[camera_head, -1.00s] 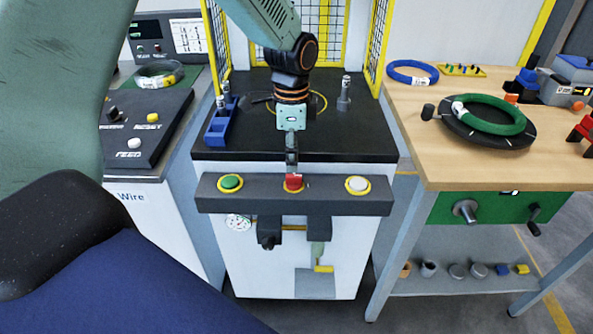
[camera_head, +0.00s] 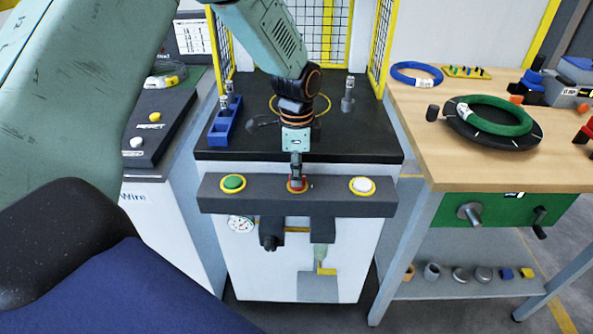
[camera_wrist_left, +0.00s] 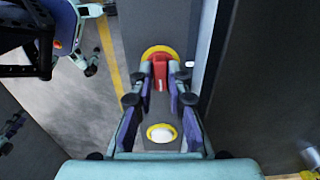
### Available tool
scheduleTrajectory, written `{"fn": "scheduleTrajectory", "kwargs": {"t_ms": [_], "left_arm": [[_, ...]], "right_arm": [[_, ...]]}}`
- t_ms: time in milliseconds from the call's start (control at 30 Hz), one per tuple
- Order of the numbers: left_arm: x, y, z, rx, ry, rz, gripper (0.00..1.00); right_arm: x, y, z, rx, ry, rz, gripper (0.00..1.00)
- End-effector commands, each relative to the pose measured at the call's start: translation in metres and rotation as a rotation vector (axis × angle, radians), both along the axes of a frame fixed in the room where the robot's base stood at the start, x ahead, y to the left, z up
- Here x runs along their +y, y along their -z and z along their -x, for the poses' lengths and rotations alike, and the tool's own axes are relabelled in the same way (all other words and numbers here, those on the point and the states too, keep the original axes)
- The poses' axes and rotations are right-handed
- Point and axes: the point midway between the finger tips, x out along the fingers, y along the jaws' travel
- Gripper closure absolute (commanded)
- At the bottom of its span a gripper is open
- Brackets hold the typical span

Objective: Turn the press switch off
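The press's dark control bar (camera_head: 327,199) carries a red switch (camera_head: 297,184) in a yellow ring at its middle. A green button (camera_head: 233,183) is to the left and a white button (camera_head: 362,185) to the right. My left gripper (camera_head: 296,180) points down at the red switch and partly hides it. In the left wrist view, the red switch (camera_wrist_left: 160,72) lies between the fingertips of the left gripper (camera_wrist_left: 160,78). I cannot tell whether the fingers press on it. The white button also shows there (camera_wrist_left: 161,133). My right gripper is not in view.
A blue bin (camera_head: 224,124) stands on the press top, inside the yellow-framed mesh guard (camera_head: 321,31). A wooden bench (camera_head: 440,154) with a green coil (camera_head: 495,115) and a blue coil (camera_head: 417,72) is on the right. A wire machine (camera_head: 151,137) is on the left.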

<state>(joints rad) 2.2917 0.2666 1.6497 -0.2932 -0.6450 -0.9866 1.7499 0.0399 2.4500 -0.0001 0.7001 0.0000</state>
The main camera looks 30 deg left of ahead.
Motion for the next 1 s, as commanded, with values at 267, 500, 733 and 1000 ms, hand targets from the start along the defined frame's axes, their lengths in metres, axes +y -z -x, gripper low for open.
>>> {"fn": "scheduleTrajectory", "kwargs": {"t_ms": [267, 500, 733, 1000], "left_arm": [[0.000, 0.000, 0.000, 0.000, -0.001, 0.001, 1.00], [0.000, 0.000, 0.000, 0.001, -0.009, 0.001, 1.00], [0.000, -0.002, 0.001, 0.003, -0.087, 0.001, 1.00], [0.000, -0.004, 0.001, 0.006, -0.301, 0.000, 1.00]], "right_arm": [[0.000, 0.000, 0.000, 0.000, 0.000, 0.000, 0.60], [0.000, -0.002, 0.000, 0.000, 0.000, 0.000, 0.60], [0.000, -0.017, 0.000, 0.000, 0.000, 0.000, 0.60], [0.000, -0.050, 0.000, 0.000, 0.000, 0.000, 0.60]]}}
